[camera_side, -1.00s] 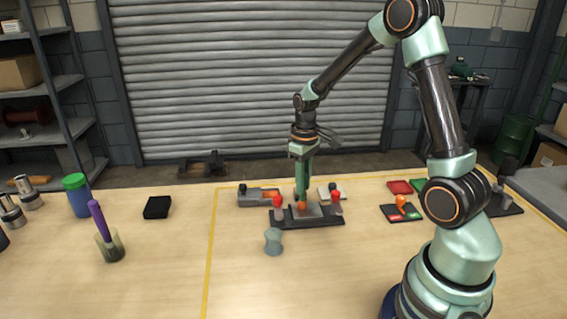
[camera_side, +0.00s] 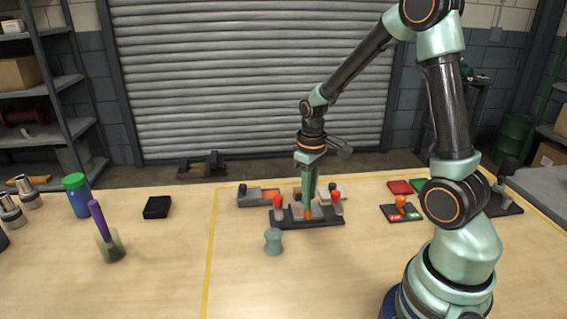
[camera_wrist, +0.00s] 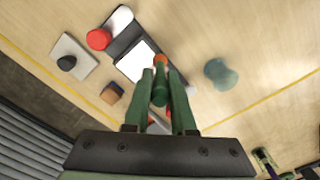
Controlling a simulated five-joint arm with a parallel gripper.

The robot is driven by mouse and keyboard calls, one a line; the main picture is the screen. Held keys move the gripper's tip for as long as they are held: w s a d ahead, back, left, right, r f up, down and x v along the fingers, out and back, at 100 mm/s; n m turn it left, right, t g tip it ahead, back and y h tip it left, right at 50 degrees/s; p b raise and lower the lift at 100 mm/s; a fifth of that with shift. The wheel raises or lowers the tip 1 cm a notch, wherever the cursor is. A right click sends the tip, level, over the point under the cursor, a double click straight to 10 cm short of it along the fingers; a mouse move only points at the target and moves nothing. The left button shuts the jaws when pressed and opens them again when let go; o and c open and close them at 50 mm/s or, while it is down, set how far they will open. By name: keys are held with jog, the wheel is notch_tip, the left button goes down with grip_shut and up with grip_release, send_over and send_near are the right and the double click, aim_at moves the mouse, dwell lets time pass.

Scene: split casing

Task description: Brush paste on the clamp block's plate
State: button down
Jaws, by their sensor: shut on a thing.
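The clamp block (camera_side: 283,219) is a dark base on the table with red knobs at both ends. Its plate (camera_side: 297,210) is pale grey in the side view and bright white in the wrist view (camera_wrist: 133,60). My gripper (camera_side: 307,186) is over the block, pointing down. In the wrist view my gripper (camera_wrist: 161,80) is shut on a green-handled brush (camera_wrist: 160,95) with an orange end. The orange end is low, by the plate's edge; I cannot tell whether it touches. No paste can be made out on the plate.
A grey-teal waisted piece (camera_side: 273,241) stands just in front of the block. A grey block with a black knob (camera_side: 257,196) lies close behind. A coloured pad (camera_side: 401,212) lies to the right. A cup with a purple stick (camera_side: 110,243) stands left. The table's front middle is clear.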

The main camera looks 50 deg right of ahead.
jog(key=shift+w+d, duration=2.2)
jog(key=shift+d, duration=0.25)
jog(key=shift+s+d, duration=0.25)
jog(key=shift+d, duration=0.05)
jog(key=shift+s+r, duration=0.1)
jog(key=shift+s, duration=0.1)
jog(key=shift+s+a, duration=2.25)
jog(key=shift+s, duration=0.05)
